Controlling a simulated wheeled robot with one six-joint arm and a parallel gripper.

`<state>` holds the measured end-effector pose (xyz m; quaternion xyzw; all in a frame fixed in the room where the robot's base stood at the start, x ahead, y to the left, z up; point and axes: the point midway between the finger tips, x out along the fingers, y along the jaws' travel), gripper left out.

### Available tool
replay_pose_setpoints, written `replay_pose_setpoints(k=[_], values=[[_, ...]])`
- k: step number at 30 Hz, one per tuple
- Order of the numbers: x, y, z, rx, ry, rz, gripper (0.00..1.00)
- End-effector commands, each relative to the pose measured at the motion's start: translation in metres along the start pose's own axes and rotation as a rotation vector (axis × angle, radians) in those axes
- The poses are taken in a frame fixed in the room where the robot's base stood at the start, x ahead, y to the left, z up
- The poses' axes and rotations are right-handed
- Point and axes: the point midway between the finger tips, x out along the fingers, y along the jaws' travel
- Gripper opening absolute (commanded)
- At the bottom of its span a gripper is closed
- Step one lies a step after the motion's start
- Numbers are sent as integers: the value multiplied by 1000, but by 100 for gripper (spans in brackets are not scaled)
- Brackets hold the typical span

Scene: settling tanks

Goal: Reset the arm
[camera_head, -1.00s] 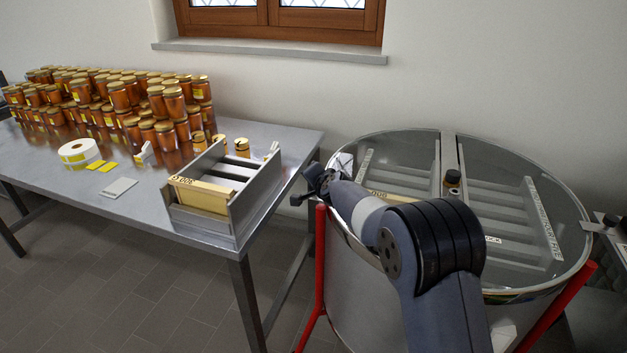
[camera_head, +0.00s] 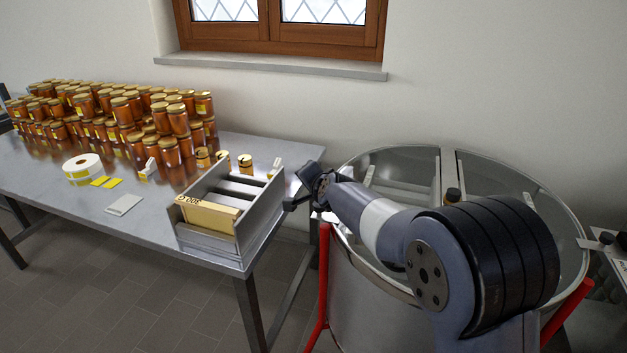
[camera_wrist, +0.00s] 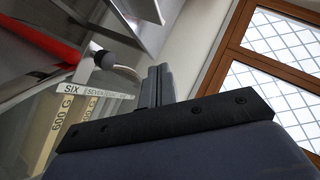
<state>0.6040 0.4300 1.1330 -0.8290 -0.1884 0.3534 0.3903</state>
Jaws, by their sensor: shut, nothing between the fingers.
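My gripper (camera_head: 290,203) is at the end of my arm, just right of the metal box on the table and beside the left rim of the round steel tank (camera_head: 345,255). In the wrist view my gripper's fingers (camera_wrist: 157,85) stand close together, shut with nothing between them. The arm reaches from the lower right across the front of the tank and hides part of it.
A steel table (camera_head: 125,228) holds stacked honey jars (camera_head: 130,115), a label roll (camera_head: 83,168) and a metal box (camera_head: 215,245) with a wooden frame (camera_head: 208,215). The window (camera_head: 280,25) is behind.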

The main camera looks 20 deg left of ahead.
Motion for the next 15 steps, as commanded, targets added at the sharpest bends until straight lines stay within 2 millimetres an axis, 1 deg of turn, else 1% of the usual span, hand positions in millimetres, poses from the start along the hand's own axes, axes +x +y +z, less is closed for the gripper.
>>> replay_pose_setpoints(k=[4,12,15], values=[[-4,-3,1,-2,1,-1,0],[-4,-3,1,-1,1,-1,0],[0,0,1,0,1,-1,0]])
